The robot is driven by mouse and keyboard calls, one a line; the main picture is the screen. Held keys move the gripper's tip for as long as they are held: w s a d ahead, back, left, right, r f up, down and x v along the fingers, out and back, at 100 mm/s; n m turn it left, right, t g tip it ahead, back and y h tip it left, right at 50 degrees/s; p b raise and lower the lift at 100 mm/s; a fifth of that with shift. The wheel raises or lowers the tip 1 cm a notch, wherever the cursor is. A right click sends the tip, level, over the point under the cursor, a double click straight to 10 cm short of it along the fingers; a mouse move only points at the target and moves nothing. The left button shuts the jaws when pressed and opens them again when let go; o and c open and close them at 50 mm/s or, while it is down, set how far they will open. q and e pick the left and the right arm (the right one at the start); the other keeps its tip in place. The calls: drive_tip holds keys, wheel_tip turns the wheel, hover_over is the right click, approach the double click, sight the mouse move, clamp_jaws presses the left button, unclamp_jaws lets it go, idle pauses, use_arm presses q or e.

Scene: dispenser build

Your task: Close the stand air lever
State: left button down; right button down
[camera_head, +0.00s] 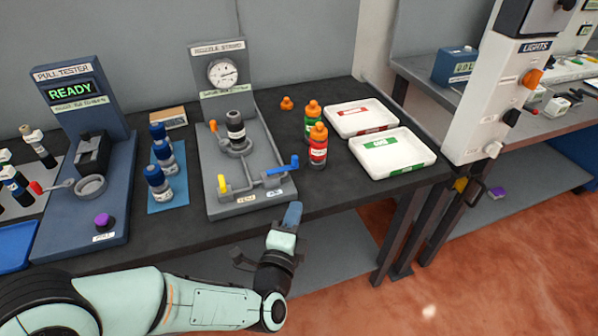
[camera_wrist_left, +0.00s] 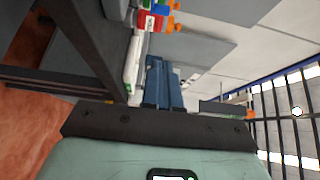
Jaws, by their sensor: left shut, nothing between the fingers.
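The grey stand (camera_head: 246,134) with a round gauge (camera_head: 223,72) on its back plate stands on the dark bench. A dark bottle (camera_head: 236,131) sits upright in its holder. At the stand's front right is a blue lever (camera_head: 284,168), pointing right, with a small label below it; I take it for the air lever. A yellow lever (camera_head: 222,183) is at the front left. My left gripper (camera_head: 293,212) is shut and empty, just in front of the bench edge, below and apart from the blue lever. My right gripper is not in view.
Red (camera_head: 318,146) and green (camera_head: 311,120) bottles with orange caps stand right of the stand, near the blue lever. Two white trays (camera_head: 432,160) lie further right. Blue-capped bottles (camera_head: 158,184) and the pull tester (camera_head: 72,100) are to the left.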

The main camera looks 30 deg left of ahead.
use_arm(q)
drive_tip(key=x, duration=0.9)
drive_tip(key=shift+w+a+f, duration=0.1)
drive_tip(key=shift+w+f, duration=0.05)
drive_tip(key=shift+w, duration=0.1)
drive_tip(key=w+a, duration=0.2)
drive_tip(key=a, duration=0.1)
drive_tip(key=shift+b, duration=0.3)
drive_tip(key=shift+w+a, duration=0.25)
drive_tip(key=shift+a, duration=0.05)
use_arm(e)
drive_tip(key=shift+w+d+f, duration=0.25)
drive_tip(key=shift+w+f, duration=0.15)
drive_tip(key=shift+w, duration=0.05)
